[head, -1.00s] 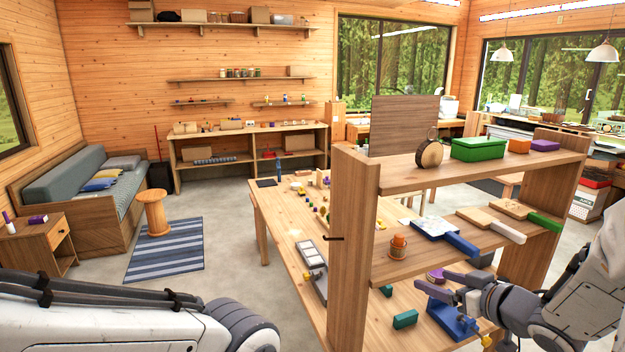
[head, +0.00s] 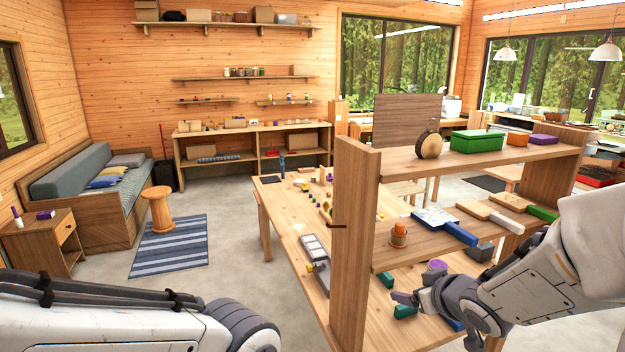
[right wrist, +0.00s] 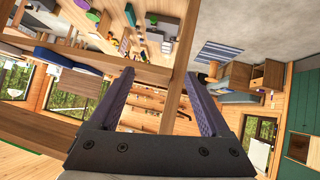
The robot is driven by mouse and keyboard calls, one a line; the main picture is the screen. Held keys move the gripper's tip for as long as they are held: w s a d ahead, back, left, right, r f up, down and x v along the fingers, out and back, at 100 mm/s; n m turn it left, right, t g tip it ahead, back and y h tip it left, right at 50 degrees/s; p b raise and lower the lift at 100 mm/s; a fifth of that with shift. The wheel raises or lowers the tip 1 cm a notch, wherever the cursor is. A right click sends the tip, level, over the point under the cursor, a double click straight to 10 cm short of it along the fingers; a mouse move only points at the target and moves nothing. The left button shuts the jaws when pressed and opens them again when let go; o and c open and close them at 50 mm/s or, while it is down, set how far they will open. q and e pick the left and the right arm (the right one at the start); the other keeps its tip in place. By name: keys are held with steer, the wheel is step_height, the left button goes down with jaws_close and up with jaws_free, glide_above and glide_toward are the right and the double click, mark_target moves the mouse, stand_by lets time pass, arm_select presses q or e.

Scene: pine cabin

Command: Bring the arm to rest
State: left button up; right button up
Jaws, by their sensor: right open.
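My right gripper (head: 405,300) is in front of the lower part of the wooden shelf unit (head: 355,240), at the right of the head view. In the right wrist view its two purple-grey fingers (right wrist: 165,105) stand wide apart with nothing between them. A green block (head: 404,311) shows just behind the fingertips; I cannot tell whether they touch it. A blue thing (head: 452,323) is mostly hidden behind the gripper. My left arm comes in at the lower left, and its gripper is out of the picture.
The shelf's middle board holds an orange jar (head: 398,235) and several handled boards, one with a blue handle (head: 460,234). The top board holds a green box (head: 477,141) and a round wooden thing (head: 429,146). A long table (head: 290,225) stands behind.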

steer(key=s+a+f+n+g+b, duration=0.1)
steer(key=s+a+f+g, duration=0.1)
steer(key=s+a, duration=0.3)
steer(key=s+a+f+n+g+b, duration=0.1)
steer(key=s+a+g, duration=0.4)
steer(key=s, duration=0.8)
steer(key=s+a+f+n+g+b, duration=0.1)
steer(key=s+a+f+g, duration=0.2)
steer(key=s, duration=0.6)
steer(key=a, duration=0.2)
steer(key=shift+s+a+f, duration=0.3)
steer(key=shift+a+f, duration=0.05)
steer(key=shift+a, duration=0.05)
